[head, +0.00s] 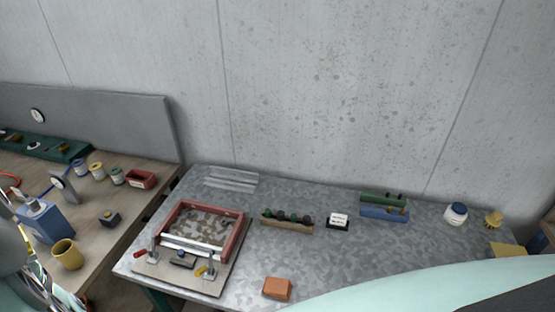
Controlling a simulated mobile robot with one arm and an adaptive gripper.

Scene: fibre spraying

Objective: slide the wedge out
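A red-framed fixture (239,232) stands on a base plate at the left of the metal table, with a mottled brown and grey surface inside it. A pale bar (192,246) runs along its front side. In front of the bar sits a small dark piece with a blue part (182,260); I cannot tell for sure whether this is the wedge. A clamp with a red handle (142,254) stands to its left and a clamp with a yellow handle (202,271) to its right. My gripper's fingers are not visible.
An orange block (277,288) lies near the table's front edge. A wooden bench with a yellow cup (67,255) is left.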

